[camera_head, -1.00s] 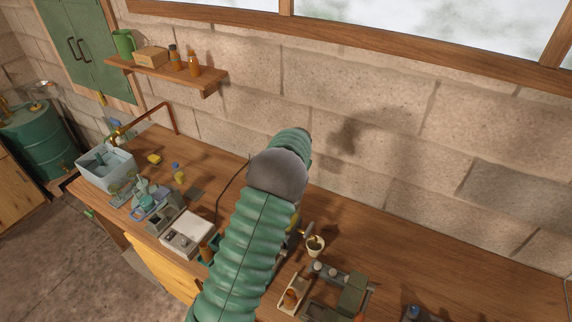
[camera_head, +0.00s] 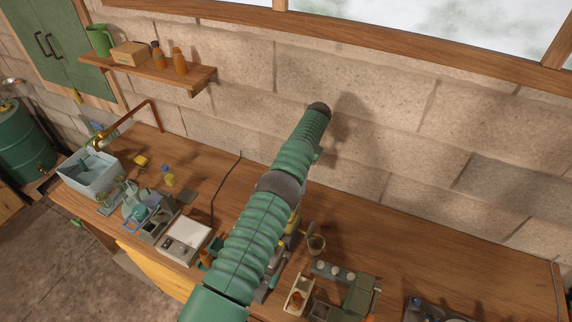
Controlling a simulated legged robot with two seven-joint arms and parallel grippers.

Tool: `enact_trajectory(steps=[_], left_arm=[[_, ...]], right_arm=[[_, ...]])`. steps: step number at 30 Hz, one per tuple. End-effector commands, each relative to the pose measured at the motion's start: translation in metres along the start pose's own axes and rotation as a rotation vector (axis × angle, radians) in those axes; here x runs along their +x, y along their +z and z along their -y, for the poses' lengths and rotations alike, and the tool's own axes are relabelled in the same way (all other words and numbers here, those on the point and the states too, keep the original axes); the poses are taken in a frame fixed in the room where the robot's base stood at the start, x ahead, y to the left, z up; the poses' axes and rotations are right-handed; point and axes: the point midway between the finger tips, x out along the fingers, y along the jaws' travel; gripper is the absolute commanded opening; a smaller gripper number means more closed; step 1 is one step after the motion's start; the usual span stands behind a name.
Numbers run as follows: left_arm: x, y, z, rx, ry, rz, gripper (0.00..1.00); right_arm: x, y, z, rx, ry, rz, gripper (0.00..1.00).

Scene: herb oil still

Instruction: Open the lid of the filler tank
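No thing in view is plainly marked as the filler tank. A green block-shaped machine (camera_head: 358,296) with a grey panel of round knobs (camera_head: 333,271) stands on the bench at the lower right; I cannot tell whether it is the filler or whether it has a lid. My ribbed green arm (camera_head: 245,245) rises from the bottom edge across the middle of the view and ends in a dark tip near the wall. It hides part of the bench behind it. No gripper fingers show for either hand.
The wooden bench (camera_head: 420,245) is bare along the wall at right. A green drum (camera_head: 24,143) is at far left.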

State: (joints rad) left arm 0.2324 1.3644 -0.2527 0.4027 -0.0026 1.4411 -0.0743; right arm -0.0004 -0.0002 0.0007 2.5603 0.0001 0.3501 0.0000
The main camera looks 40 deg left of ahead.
Motion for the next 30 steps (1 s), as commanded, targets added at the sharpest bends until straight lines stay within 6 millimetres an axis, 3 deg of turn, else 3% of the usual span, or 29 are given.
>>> enact_trajectory(steps=[17,18,22,30], left_arm=[[-0.0015,0.0045,-0.0004,-0.003,-0.016,0.026,0.00],[-0.0016,0.0046,-0.0002,-0.003,-0.016,0.026,0.27],[-0.0014,0.0046,-0.0003,-0.003,-0.017,0.026,0.44],[-0.0005,0.0048,-0.0005,-0.002,-0.016,0.027,0.46]], right_arm=[[0.0005,0.0000,-0.0004,0.001,0.000,0.000,0.22],[0.0005,0.0000,-0.0004,0.001,0.000,0.000,0.22],[0.0004,0.0000,-0.0004,0.001,0.000,0.000,0.22],[0.0005,0.0000,-0.0003,0.001,0.000,0.000,0.22]])
